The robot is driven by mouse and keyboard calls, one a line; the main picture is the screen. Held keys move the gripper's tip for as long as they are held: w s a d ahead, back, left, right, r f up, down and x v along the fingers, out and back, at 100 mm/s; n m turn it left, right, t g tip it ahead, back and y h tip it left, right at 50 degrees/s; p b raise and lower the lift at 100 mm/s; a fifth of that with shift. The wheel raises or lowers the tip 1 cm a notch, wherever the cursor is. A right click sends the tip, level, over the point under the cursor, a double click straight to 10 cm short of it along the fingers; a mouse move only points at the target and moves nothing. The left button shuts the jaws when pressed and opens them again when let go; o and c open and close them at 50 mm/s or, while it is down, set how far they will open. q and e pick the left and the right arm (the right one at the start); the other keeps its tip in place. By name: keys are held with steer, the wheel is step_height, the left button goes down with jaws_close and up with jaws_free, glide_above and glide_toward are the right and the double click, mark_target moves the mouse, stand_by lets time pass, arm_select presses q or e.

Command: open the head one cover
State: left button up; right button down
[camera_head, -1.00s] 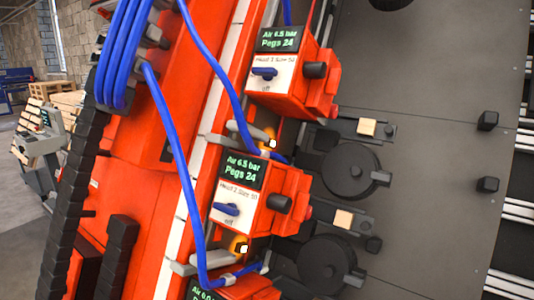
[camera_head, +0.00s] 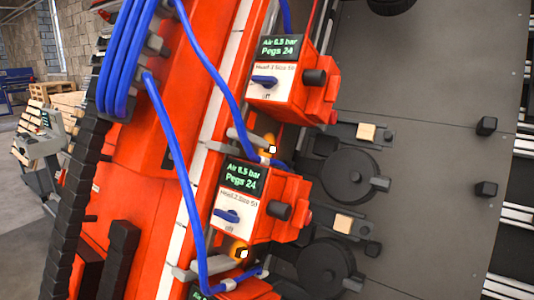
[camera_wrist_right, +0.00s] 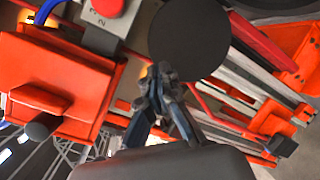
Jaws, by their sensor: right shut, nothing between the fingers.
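Orange nailing head boxes stand in a row in the head view: an upper one (camera_head: 288,100), a middle one (camera_head: 262,205) and a cut-off lower one (camera_head: 240,289). The upper two have a green-lettered display, a white label with a blue lever and a black knob. The label print is too small to tell which is head one, and I cannot identify its cover. In the right wrist view an orange box (camera_wrist_right: 55,85) with a dark knob is at left. My right gripper (camera_wrist_right: 163,75) is shut and empty, in front of a dark disc (camera_wrist_right: 189,38). My left gripper is not in view.
Blue hoses (camera_head: 186,175) hang before the orange gantry beam. Black round discs (camera_head: 350,175) sit right of the boxes, beside a grey plate (camera_head: 430,90) with black blocks. A red button on a grey box (camera_wrist_right: 108,8) is at the wrist view's top.

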steer(key=shift+p+v, duration=0.35)
steer(key=shift+v, duration=1.25)
steer(key=s+d+f+m+g+h, duration=0.1)
steer(key=s+d+f+m+h, duration=0.15)
steer(key=d+f+m, duration=0.4)
steer(key=s+d+f+m+g+h, duration=0.1)
steer(key=s+d+f+m+h, duration=0.15)
steer(key=f, duration=0.75)
steer(key=s+d+f+m+g+h, duration=0.2)
steer(key=s+d+f+m, duration=0.25)
steer(key=f, duration=0.45)
steer(key=s+d+f+m+g+h, duration=0.1)
steer(key=s+f+m, duration=0.3)
steer(key=s, duration=0.5)
steer(key=s+d+f+m+g+h, duration=0.1)
steer(key=s+f+m+g, duration=0.3)
steer(key=s, duration=0.6)
steer(key=s+d+f+m+g+h, duration=0.1)
steer(key=s+f+m, duration=0.4)
steer(key=s, duration=0.5)
steer(key=shift+d+f+g, duration=0.8)
steer(key=shift+d+f, duration=0.1)
steer(key=shift+d, duration=0.2)
steer(key=shift+m, duration=0.25)
